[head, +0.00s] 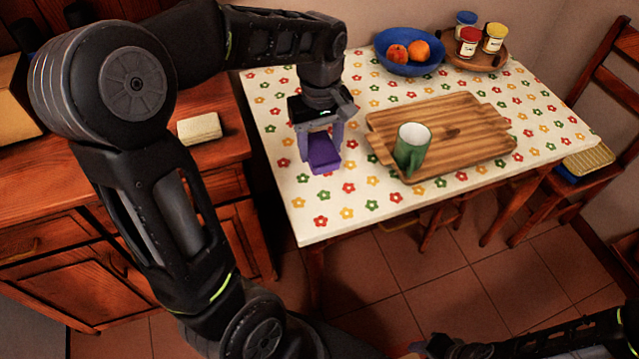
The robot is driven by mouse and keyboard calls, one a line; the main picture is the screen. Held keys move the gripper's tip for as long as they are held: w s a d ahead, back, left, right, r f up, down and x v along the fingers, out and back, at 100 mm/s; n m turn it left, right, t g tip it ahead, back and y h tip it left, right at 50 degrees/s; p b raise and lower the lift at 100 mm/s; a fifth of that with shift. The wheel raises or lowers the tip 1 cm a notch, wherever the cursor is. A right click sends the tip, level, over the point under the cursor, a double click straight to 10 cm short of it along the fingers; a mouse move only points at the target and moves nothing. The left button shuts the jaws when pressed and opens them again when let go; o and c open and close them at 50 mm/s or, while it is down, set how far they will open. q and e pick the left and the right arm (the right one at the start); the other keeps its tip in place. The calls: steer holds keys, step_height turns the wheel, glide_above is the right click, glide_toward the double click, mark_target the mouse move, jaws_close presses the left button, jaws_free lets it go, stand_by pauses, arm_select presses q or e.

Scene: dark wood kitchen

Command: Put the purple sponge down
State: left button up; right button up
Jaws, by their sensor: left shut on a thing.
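The purple sponge (323,160) is between the fingers of my left gripper (321,148), near the left front part of the table. My left gripper points down and is shut on the sponge. I cannot tell whether the sponge's underside touches the tablecloth. The table (345,212) has a white cloth with red, yellow and green flowers. Part of my right arm shows at the bottom right edge; the state of its gripper is not clear there.
A wooden board (460,133) with a green mug (411,150) lies right of the sponge. A blue bowl (408,66) of fruit and a round tray with several jars (469,42) stand at the back. A chair (610,85) is at the right. Cloth around the sponge is bare.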

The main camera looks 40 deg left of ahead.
arm_select(q)
glide_above(320, 186)
steer(key=shift+f, duration=3.1)
steer(key=shift+f, duration=1.85)
steer(key=shift+s, duration=0.1)
steer(key=shift+f, duration=0.15)
steer(key=o, duration=1.2)
